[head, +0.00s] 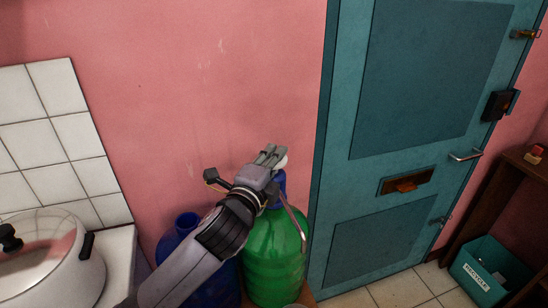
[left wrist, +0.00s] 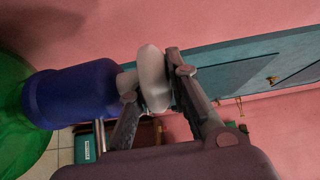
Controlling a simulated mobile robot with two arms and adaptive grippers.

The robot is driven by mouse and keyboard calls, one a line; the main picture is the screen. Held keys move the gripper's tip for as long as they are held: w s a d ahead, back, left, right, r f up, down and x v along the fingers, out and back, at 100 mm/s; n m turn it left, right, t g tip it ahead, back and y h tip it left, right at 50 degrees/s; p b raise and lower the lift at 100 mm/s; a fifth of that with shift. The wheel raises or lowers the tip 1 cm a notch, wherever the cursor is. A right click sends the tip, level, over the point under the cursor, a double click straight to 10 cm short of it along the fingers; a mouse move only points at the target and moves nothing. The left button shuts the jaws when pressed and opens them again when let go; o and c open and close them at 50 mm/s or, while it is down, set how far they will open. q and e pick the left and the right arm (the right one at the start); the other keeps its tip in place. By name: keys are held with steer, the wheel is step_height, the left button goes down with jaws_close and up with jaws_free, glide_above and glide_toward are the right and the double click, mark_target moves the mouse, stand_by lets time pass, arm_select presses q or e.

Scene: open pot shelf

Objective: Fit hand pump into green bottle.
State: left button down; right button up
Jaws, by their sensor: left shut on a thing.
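The green bottle (head: 274,258) stands upright in front of the pink wall in the head view; its side fills the left edge of the left wrist view (left wrist: 18,115). The hand pump has a blue body (left wrist: 75,94) and a whitish head (left wrist: 153,78); its blue part also shows in the head view (head: 281,182). The pump is in line with the bottle's top, blue end toward the bottle. Whether it is fully seated I cannot tell. My left gripper (head: 270,157) is shut on the pump's whitish head, above the bottle. My right gripper is not in view.
A dark blue bottle (head: 186,224) stands left of the green one, partly behind my left arm. A lidded pot (head: 55,268) is at the far left. A teal door (head: 385,235) is to the right, with a teal recycling bin (head: 478,284) on the tiled floor.

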arm_select(q)
steer(key=shift+f, duration=0.25)
stand_by(0.5)
steer(key=c, duration=1.4)
jaws_free()
steer(key=shift+c, duration=0.2)
steer(key=shift+f, duration=0.15)
steer(key=shift+s, duration=0.1)
steer(key=p+v, duration=0.3)
steer(key=v, duration=1)
steer(key=shift+f, duration=0.15)
